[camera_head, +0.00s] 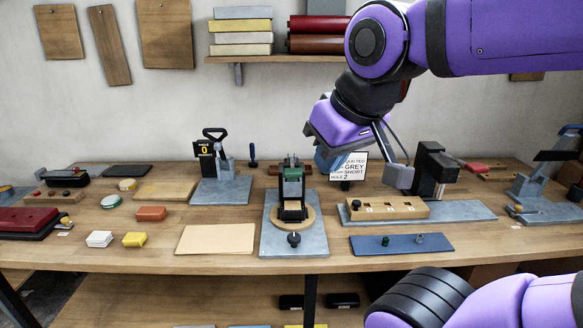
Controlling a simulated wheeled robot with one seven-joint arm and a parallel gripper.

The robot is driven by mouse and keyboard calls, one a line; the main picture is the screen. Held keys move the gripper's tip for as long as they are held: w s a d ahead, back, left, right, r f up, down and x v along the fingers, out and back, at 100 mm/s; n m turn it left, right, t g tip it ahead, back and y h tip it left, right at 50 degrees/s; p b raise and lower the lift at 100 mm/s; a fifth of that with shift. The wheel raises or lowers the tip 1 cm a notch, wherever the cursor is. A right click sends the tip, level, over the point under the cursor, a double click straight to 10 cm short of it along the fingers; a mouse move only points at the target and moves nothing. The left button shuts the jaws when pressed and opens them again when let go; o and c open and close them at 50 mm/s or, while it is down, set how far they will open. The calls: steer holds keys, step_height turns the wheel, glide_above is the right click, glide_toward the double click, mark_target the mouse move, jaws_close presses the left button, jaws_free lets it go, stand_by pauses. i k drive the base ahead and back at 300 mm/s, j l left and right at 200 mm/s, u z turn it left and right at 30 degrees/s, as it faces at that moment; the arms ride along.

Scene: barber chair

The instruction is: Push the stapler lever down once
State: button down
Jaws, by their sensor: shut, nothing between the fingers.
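A bench device that looks like the stapler (540,180) stands at the right end of the bench. It has a grey metal base and a raised dark arm or lever (556,155) at the top, partly cut off by the picture edge. I cannot tell for certain which part is its lever. My gripper (329,161) hangs from my purple arm above the middle of the bench, well left of this device and apart from it. It is shut, holds nothing and points downward, partly in front of the small sign.
A green-topped black fixture (292,190) stands at the middle, and a wooden block with holes (385,208) lies right of it. A black upright device (436,168) stands between my gripper and the right end. Another lever device (218,165) stands left. A shelf (270,59) hangs behind.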

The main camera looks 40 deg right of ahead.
mark_target(293, 172)
steer(key=i+j+z, duration=0.1)
steer(key=i+j, duration=0.55)
steer(key=i, duration=0.05)
